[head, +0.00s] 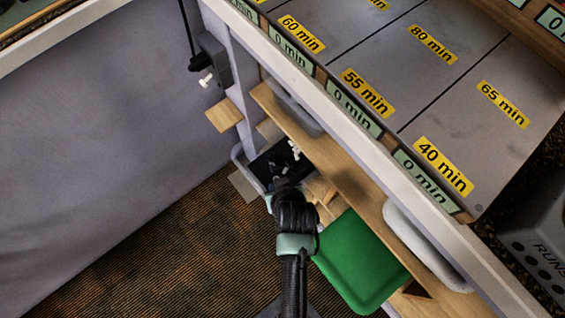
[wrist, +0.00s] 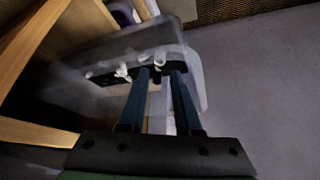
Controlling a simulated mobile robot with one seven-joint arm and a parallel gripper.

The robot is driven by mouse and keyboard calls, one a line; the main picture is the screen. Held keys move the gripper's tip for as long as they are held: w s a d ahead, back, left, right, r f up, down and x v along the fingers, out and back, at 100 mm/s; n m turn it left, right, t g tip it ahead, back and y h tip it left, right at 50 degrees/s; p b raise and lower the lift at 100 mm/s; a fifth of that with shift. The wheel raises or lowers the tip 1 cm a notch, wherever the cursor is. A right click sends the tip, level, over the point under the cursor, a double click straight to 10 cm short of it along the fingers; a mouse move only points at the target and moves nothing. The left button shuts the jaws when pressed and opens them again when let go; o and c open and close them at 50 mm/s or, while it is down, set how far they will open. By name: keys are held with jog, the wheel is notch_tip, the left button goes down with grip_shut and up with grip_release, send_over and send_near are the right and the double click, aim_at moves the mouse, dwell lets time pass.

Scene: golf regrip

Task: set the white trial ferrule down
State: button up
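My gripper (wrist: 161,69) points into a translucent bin, its two dark fingers parted with a gap between them. Small white pieces lie on a black strip inside the bin. One white piece (wrist: 160,58) shows just beyond and between the fingertips, and another (wrist: 123,72) is to the left. I cannot tell which is the trial ferrule; no piece is clearly gripped. In the head view my gripper (head: 281,180) is over a black surface (head: 262,166) low beside the bench, with white pieces (head: 295,150) by it. My arm hides part of this spot.
A wooden shelf (head: 352,180) runs under the bench edge, above and right of my gripper. A green bin (head: 360,265) is at the lower right. A wooden block (head: 224,115) juts out at the left. Open carpet (head: 150,250) lies to the lower left.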

jog(key=p+v, duration=0.1)
jog(key=v, duration=0.5)
jog(key=shift+s, duration=0.1)
dwell(0.4)
